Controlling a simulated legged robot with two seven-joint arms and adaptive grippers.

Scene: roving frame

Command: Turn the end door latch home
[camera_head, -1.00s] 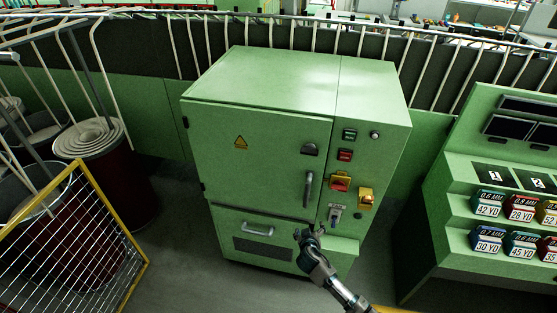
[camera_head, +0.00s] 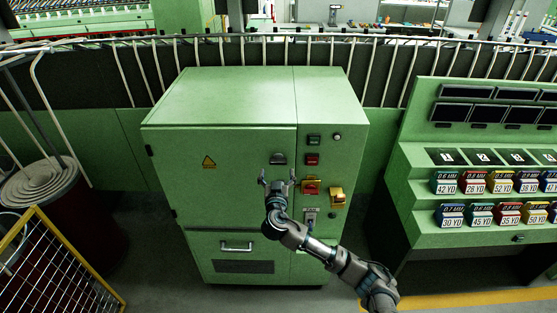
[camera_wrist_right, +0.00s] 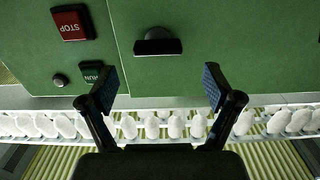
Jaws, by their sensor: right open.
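The green cabinet (camera_head: 225,150) has a large door (camera_head: 170,150) at its left, which looks closed. A dark half-round latch-like fitting (camera_head: 278,158) sits near the door's right edge; it also shows in the wrist view (camera_wrist_right: 157,46), where the picture is upside down. My right gripper (camera_head: 278,181) is just below this fitting, its fingers spread and empty. In the wrist view its two fingertips (camera_wrist_right: 160,85) stand apart with the fitting between and beyond them, not touching. The grey vertical door handle is hidden behind my right gripper. My left gripper is out of view.
A grey drawer handle (camera_head: 236,247) is below.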

